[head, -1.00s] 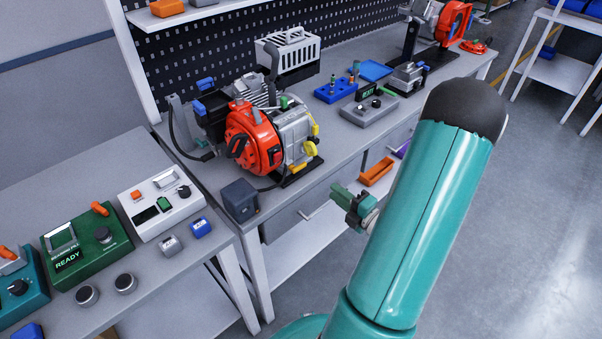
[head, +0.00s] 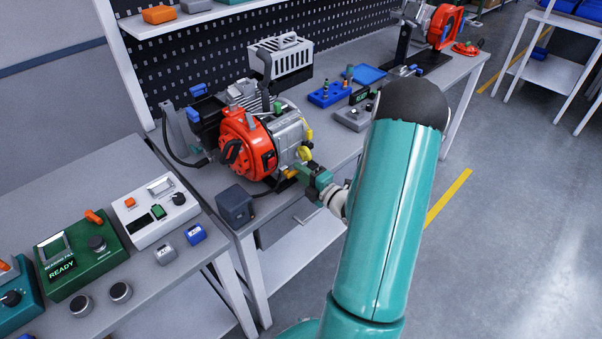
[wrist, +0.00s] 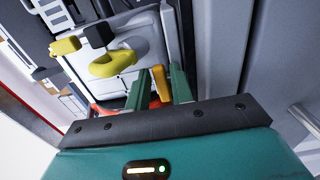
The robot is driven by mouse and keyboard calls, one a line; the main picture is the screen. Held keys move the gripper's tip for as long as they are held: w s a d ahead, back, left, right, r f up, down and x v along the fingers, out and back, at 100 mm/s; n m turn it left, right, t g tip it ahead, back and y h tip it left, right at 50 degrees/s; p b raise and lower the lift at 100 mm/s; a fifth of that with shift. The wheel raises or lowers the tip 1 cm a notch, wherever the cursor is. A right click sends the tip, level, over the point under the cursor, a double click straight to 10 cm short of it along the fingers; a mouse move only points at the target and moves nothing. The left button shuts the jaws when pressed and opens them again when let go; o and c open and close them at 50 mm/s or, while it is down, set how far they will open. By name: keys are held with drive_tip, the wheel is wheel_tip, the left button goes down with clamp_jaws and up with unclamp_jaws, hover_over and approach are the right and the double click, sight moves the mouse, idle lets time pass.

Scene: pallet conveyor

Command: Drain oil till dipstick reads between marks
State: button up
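The small engine (head: 250,140) has a red recoil cover and stands on the grey bench. Yellow fittings (head: 304,153) show on its right side. The wrist view shows a yellow looped handle (wrist: 113,63), possibly the dipstick, and another yellow fitting (wrist: 65,46) beside a black cap. My gripper (head: 294,174) is low at the engine's right side. In the wrist view my gripper's green fingers (wrist: 158,82) are apart, with an orange-yellow piece (wrist: 162,84) between them, nearer the right finger. I cannot tell whether they touch it. No oil level is readable.
A dark box (head: 236,204) stands at the bench's front edge, left of my gripper. A side table holds a green box reading READY (head: 80,260). Open floor lies right.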

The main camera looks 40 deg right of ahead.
clamp_jaws()
